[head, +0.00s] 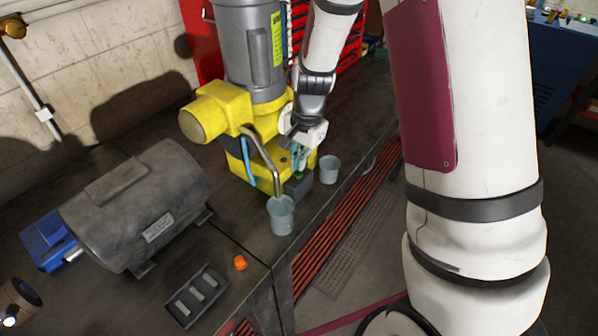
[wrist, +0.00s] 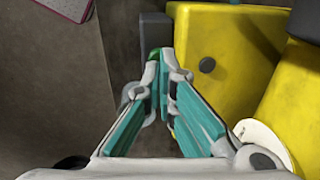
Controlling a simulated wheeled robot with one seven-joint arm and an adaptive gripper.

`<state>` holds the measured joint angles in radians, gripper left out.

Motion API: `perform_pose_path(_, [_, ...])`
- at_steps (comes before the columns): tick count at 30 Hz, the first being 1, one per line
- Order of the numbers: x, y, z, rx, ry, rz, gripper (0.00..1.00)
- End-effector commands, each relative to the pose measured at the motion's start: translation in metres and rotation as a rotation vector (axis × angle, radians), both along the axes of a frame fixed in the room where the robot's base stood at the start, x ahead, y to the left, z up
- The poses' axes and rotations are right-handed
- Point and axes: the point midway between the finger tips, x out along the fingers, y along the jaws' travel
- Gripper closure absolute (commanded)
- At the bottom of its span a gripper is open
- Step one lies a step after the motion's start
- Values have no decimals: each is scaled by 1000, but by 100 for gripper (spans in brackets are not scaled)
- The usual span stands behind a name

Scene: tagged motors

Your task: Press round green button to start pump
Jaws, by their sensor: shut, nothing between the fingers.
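The round green button (wrist: 155,52) shows just beyond my fingertips in the wrist view, partly hidden by them. It sits on a dark box (head: 298,188) at the front of the yellow pump (head: 240,107). My gripper (wrist: 161,62) is shut and empty, with its teal-padded fingers together at the button. In the head view my gripper (head: 298,166) points down just above the dark box. I cannot tell whether the fingertips touch the button.
A cup (head: 281,216) stands under the pump's bent metal spout (head: 263,158). Another cup (head: 330,170) stands right of the dark box, near the bench edge. A large grey motor (head: 140,205), an orange cap (head: 240,262) and a black tray (head: 183,310) are on the bench to the left.

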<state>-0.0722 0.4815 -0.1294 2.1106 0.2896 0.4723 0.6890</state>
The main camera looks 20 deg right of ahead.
Motion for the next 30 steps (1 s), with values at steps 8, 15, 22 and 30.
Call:
perform_pose_path(8, [0, 0, -5, 1, 1, 0, 100])
perform_pose_path(15, [0, 0, -13, 0, 1, -1, 100])
perform_pose_path(22, [0, 0, -20, 0, 1, -1, 100])
perform_pose_path(30, [0, 0, -24, 0, 0, 0, 100])
